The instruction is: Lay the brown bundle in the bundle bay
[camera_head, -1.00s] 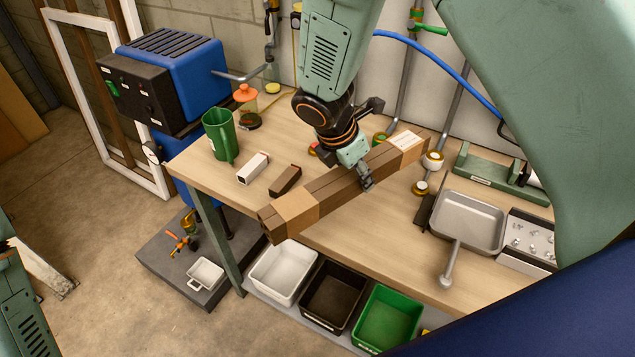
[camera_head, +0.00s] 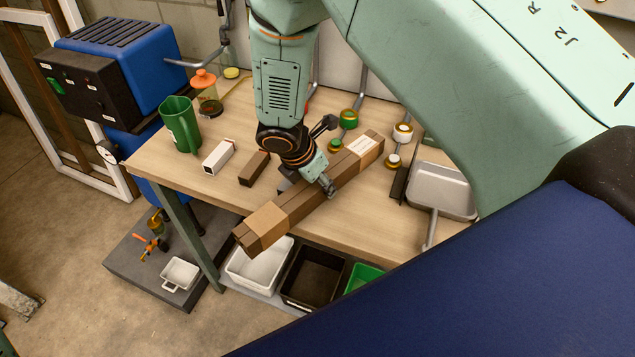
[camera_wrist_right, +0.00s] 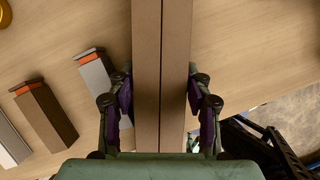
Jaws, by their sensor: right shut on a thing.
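The brown bundle (camera_head: 305,200) is a long bundle of brown lengths with lighter bands near its ends and a white label at its far right end. My right gripper (camera_head: 325,185) is shut around its middle and holds it slantwise over the table. Its near left end sticks out past the table's front edge. In the right wrist view the bundle (camera_wrist_right: 160,70) runs between the two fingers of my right gripper (camera_wrist_right: 160,105). I cannot make out which place is the bundle bay. My left gripper is not in view.
On the wooden table (camera_head: 185,180) stand a green jug (camera_head: 180,125), a white block (camera_head: 218,156), a brown block (camera_head: 254,168) and a grey pan (camera_head: 443,187). White (camera_head: 258,268), black (camera_head: 312,278) and green (camera_head: 362,277) bins sit below. A blue machine (camera_head: 135,60) stands left.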

